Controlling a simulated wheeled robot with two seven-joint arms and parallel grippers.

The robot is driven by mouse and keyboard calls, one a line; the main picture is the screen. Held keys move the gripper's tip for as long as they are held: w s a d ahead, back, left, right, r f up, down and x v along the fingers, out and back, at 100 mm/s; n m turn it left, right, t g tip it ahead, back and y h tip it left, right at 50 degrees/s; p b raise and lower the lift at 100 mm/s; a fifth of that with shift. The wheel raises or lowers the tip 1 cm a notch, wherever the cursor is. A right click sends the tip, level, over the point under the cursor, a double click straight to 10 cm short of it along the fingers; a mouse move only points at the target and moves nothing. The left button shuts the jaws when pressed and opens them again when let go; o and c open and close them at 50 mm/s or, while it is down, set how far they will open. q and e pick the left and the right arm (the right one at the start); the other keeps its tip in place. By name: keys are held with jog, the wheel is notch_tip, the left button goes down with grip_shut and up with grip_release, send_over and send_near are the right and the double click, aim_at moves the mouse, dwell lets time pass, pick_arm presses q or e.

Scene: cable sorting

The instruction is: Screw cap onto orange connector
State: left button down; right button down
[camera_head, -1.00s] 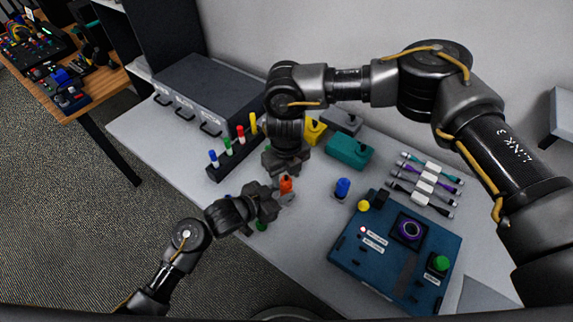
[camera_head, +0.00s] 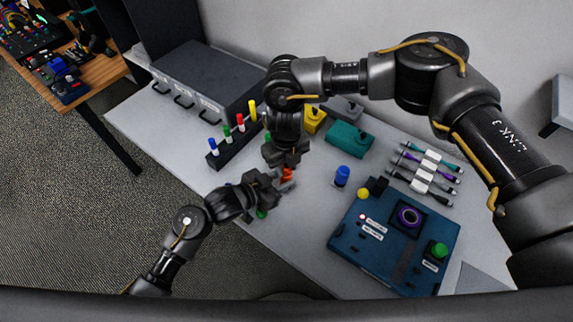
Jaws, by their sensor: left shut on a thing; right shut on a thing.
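The orange connector (camera_head: 287,174) shows as a small orange patch near the front left edge of the table. My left gripper (camera_head: 280,182) is shut on it from the left and hides much of it. My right gripper (camera_head: 287,160) is right above the connector, pointing down, with its jaws shut. The cap is hidden between the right jaws. I cannot tell whether the cap touches the connector.
A rack (camera_head: 232,150) with coloured pegs and a grey drawer box (camera_head: 210,85) stand behind. A teal box (camera_head: 349,139), a blue cylinder (camera_head: 342,176), a blue panel (camera_head: 380,262) and several cables (camera_head: 432,170) lie to the right. A green piece (camera_head: 261,213) is partly hidden below my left gripper.

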jog(key=m, duration=0.6)
jog(key=shift+a+f, duration=0.1)
jog(key=m, duration=1.6)
jog(key=c, duration=1)
grip_release()
jog(key=shift+c, duration=0.2)
notch_tip(320, 180, up, 12)
